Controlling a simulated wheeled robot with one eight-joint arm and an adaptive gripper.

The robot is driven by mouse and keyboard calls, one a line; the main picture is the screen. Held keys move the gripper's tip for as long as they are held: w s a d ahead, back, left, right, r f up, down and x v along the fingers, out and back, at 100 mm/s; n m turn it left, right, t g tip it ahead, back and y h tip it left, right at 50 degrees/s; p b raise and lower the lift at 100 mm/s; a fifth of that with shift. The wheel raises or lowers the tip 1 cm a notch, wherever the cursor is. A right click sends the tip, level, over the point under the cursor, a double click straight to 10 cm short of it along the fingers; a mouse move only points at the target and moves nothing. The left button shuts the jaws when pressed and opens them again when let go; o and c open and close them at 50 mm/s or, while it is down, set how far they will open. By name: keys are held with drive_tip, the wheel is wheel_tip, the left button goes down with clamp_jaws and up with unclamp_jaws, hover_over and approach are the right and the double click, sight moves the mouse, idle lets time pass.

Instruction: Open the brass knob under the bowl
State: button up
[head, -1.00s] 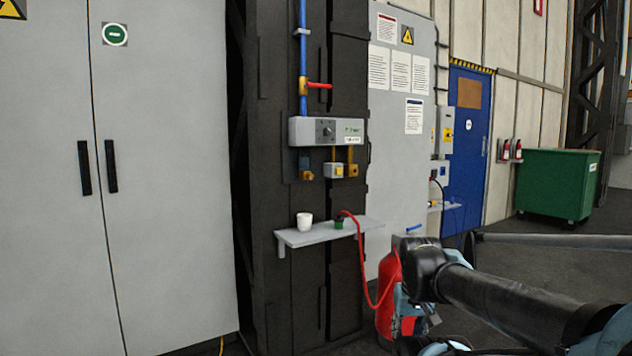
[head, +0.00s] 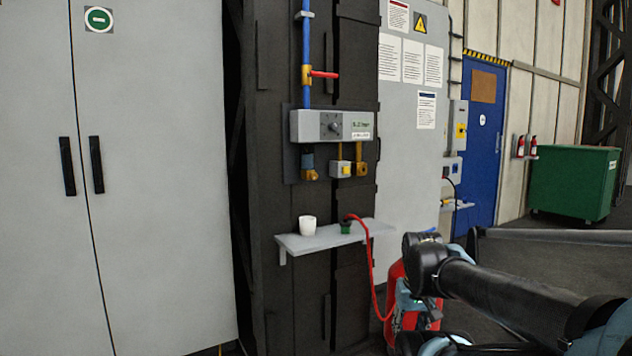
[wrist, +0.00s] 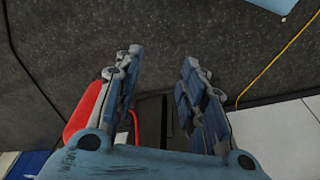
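A grey box (head: 331,126) with a dial and a green readout is mounted on the dark column. Under its left end hangs a small dark blue bowl (head: 307,160). A brass knob (head: 309,174) sits directly below that bowl. The knob is small here, and its turned position cannot be read. My gripper (wrist: 160,62) is open and empty in the wrist view, its two blue-grey fingers apart over dark floor. In the head view my arm is low at the right, well below and away from the knob. The wrist view does not show the knob.
Below the box, a shelf (head: 322,240) holds a white cup (head: 307,225) and a green-and-black item (head: 345,227) by a red hose. A red tank (head: 394,292) stands beside my arm. A red-handled valve (head: 323,74) is above. A grey cabinet (head: 150,200) stands left.

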sight(315, 177)
drive_tip(key=w+a+r+n+t+y, duration=0.5)
drive_tip(key=w+a+r+y, duration=0.3)
drive_tip(key=w+a+r, duration=0.8)
drive_tip(key=w+a+r+t+y, duration=0.1)
drive_tip(key=w+r+t, duration=0.3)
drive_tip(key=w+r, duration=0.45)
drive_tip(key=w+a+r+t+y, duration=0.1)
drive_tip(key=w+r+t, duration=0.4)
drive_tip(key=w, duration=0.7)
drive_tip(key=shift+m+g, duration=0.3)
drive_tip(key=shift+g, duration=0.2)
drive_tip(key=x, duration=1.6)
drive_tip(key=shift+w+d+r, duration=0.1)
drive_tip(key=shift+w+r, duration=0.15)
drive_tip(key=shift+w, duration=0.15)
drive_tip(key=c, duration=1.1)
